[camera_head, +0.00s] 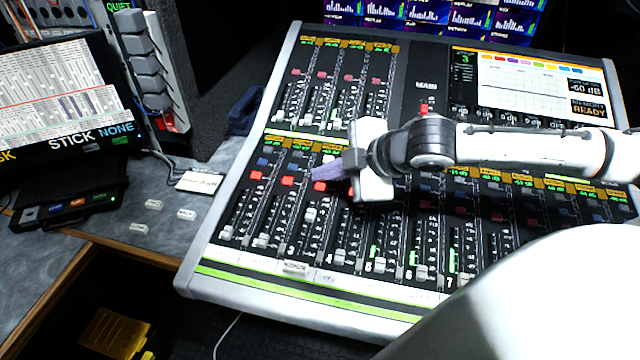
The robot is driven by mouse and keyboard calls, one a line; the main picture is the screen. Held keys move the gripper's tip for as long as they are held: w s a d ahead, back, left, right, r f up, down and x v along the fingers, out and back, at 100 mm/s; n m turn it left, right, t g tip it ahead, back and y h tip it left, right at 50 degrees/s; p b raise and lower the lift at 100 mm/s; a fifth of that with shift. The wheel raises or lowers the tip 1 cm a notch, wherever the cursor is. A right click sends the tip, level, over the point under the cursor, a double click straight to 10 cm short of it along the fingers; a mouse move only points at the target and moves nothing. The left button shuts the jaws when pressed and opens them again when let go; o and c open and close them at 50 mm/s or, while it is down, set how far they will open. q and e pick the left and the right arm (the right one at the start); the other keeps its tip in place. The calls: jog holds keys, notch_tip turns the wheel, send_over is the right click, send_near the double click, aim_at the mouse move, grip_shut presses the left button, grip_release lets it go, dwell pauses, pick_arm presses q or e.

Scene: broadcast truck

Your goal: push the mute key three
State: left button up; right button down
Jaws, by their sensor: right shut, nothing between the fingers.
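The mixing console (210,258) fills the middle of the view, tilted, with a lower row of red mute keys. Another red key to the right is mostly hidden by the gripper. My left gripper is not in view.
Fader caps (310,214) stand up below the keys. A console screen (520,85) is at the upper right. At left are a monitor (60,95), a small black box (70,207) and several loose white tags (186,214) on the desk. My right arm covers the console's right middle.

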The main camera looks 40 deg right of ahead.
aim_at(325, 195)
jog(key=shift+f, duration=0.35)
jog(key=shift+d+f, duration=0.1)
jog(key=shift+f, duration=0.35)
dwell(0.5)
jog(key=shift+r+p, duration=0.9)
jog(key=shift+p, duration=0.25)
jog(key=r+p, duration=0.3)
jog(key=shift+s+a+r, duration=0.15)
jog(key=shift+a, duration=0.1)
notch_tip(325, 195, up, 3)
jog(key=shift+s+a+f+p, duration=0.15)
jog(key=shift+p, duration=0.75)
jog(key=shift+f, duration=0.1)
